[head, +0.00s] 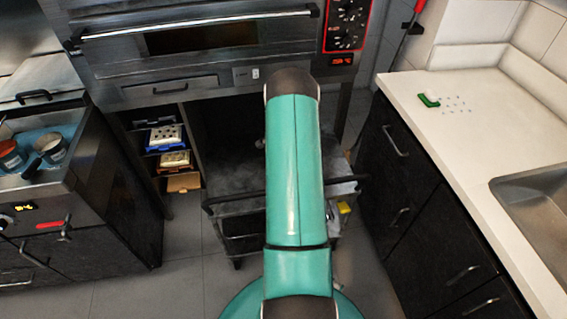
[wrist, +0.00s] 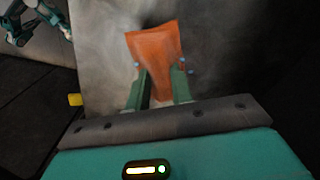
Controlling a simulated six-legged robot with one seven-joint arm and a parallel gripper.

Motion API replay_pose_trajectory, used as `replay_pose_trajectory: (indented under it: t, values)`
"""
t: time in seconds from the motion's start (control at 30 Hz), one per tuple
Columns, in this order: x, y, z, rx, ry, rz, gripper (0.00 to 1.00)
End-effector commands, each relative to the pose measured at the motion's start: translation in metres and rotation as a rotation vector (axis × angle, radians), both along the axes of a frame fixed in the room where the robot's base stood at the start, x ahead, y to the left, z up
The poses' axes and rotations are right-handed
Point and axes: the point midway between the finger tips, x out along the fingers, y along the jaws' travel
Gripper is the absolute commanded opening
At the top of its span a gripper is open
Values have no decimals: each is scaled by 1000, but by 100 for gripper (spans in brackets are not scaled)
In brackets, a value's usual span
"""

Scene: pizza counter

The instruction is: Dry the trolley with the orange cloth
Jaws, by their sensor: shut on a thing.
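The trolley (head: 240,208) stands on the floor in front of the oven in the head view, largely hidden behind my arm. Its grey metal top (wrist: 100,65) fills much of the wrist view. The orange cloth (wrist: 153,47) is in the wrist view, at the tips of my gripper (wrist: 160,78). My gripper is shut on the cloth, which spreads out beyond the fingers over the trolley top. I cannot tell how firmly it touches the surface. The cloth and my gripper are hidden in the head view.
The oven (head: 200,50) stands behind the trolley. Black drawers (head: 400,190) under a white counter (head: 480,125) are at the right. A green brush-like thing (head: 429,100) lies on the counter. A stainless unit with pots (head: 50,148) is at the left. A yellow item (head: 344,208) is at the trolley's side.

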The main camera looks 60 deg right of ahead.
Motion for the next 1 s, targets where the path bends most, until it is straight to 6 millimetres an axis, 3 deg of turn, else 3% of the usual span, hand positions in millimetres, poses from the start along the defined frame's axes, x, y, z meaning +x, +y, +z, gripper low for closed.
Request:
replay_pose_trajectory:
  t: [0.4, 1.0]
  values:
    - [3, -1, 31, 0, 0, 8, 0]
    - [3, 0, 32, 1, 0, 11, 0]
